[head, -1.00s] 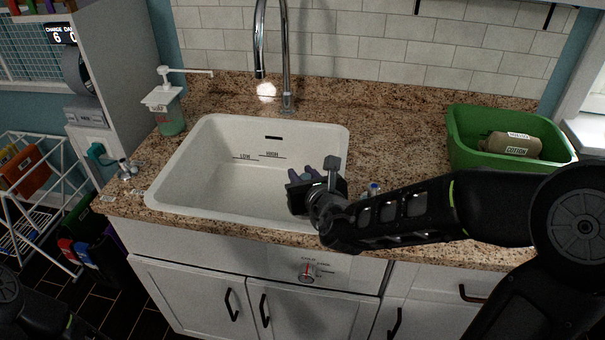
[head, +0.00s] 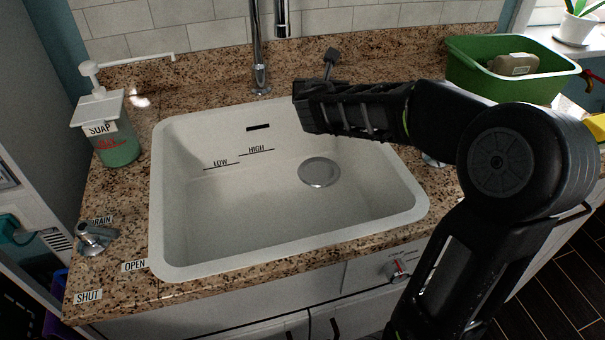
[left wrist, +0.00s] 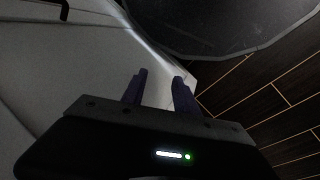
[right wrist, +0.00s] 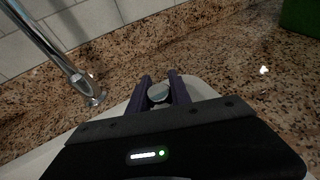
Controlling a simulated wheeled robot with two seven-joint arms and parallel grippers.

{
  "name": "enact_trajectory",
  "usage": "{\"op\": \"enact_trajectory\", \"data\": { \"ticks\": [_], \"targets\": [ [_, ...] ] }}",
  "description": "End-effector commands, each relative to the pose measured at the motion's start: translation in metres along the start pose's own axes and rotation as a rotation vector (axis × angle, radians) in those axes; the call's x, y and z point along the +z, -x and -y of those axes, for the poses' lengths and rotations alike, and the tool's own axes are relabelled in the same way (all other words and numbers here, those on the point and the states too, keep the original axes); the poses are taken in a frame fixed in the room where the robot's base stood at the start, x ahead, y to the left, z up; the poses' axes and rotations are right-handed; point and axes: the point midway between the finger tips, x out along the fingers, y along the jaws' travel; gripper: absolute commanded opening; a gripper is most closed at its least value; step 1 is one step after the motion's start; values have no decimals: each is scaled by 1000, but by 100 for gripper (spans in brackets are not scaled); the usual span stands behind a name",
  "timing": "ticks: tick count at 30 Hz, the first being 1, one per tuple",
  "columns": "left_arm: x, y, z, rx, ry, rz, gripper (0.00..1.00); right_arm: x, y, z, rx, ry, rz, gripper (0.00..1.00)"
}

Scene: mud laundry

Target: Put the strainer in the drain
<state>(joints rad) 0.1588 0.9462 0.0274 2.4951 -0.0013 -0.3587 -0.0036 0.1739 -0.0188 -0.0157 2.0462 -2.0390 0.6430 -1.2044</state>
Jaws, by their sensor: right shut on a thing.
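My right gripper (head: 308,108) is over the back right of the white sink basin (head: 200,215) in the head view, its fingertips hidden behind the hand. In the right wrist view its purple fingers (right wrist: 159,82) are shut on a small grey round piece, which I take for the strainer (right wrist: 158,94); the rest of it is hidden. My left gripper (left wrist: 160,85) is open and empty in the left wrist view, beside a white surface.
The faucet (head: 258,50) stands behind the basin. A soap dispenser (head: 105,125) and a drain lever (head: 95,236), with OPEN and SHUT labels, are at left. A green tub (head: 480,70) is at the back right. The basin is otherwise empty.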

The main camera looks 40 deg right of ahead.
Motion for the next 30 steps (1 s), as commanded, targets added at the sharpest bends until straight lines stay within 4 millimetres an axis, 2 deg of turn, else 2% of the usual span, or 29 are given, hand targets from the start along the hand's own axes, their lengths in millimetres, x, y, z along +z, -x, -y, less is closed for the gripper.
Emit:
{"op": "enact_trajectory", "data": {
  "ticks": [10, 14, 17, 25, 30],
  "targets": [
    [0, 0, 0, 1, -1, 1, 36, 0, 0, 1, -3, -1, 0, 0],
    [0, -4, 1, 0, -1, 1, 36, -10, -4, 1, -3, -1, -2, 0],
    [0, -11, 4, 0, -1, 0, 36, -28, -10, 1, -3, 2, -5, 0],
    [0, -31, 12, 0, -1, 0, 36, -95, -34, 1, -3, 3, -5, 0],
    [0, -36, 14, 0, 0, 0, 36, -122, -44, 1, -3, 1, -2, 0]
  ]
}}
